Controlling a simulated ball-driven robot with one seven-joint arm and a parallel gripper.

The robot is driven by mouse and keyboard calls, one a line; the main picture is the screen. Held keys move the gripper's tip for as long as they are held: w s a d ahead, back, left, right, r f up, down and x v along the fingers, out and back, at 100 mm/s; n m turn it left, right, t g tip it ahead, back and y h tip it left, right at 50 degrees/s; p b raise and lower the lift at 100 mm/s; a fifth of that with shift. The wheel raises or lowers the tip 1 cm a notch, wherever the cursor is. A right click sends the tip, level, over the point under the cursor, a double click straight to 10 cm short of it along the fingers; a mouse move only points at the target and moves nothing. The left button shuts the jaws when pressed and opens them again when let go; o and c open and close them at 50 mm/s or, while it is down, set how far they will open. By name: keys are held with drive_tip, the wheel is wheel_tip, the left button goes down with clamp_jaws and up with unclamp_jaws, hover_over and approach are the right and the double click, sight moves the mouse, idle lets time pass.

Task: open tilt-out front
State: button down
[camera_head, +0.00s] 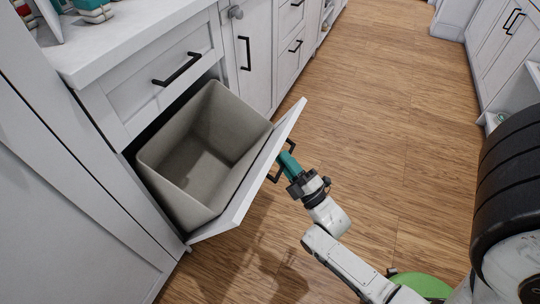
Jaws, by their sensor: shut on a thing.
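The tilt-out front (258,180) is a white panel in the lower cabinet. It leans outward from the cabinet, tilted open, with its lower edge near the floor. A grey-beige bin (225,128) sits behind it in the opening and looks empty. A black bar handle (274,174) is on the panel's outer face. My gripper (285,160) has teal fingers and is shut on this handle, at the outer side of the panel. The fingers partly hide the handle.
A closed drawer with a black handle (177,69) is above the opening, under a white countertop (130,35). More white cabinets (250,50) continue behind. Another cabinet row (508,45) stands at the right. The wooden floor (390,110) between is clear.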

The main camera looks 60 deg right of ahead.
drive_tip(key=shift+s+f, duration=0.55)
drive_tip(key=shift+s, duration=0.15)
drive_tip(key=c, duration=1.2)
unclamp_jaws()
drive_tip(key=v, duration=1)
drive_tip(key=shift+s+f, duration=0.2)
drive_tip(key=shift+s, duration=0.15)
drive_tip(key=shift+w, duration=0.1)
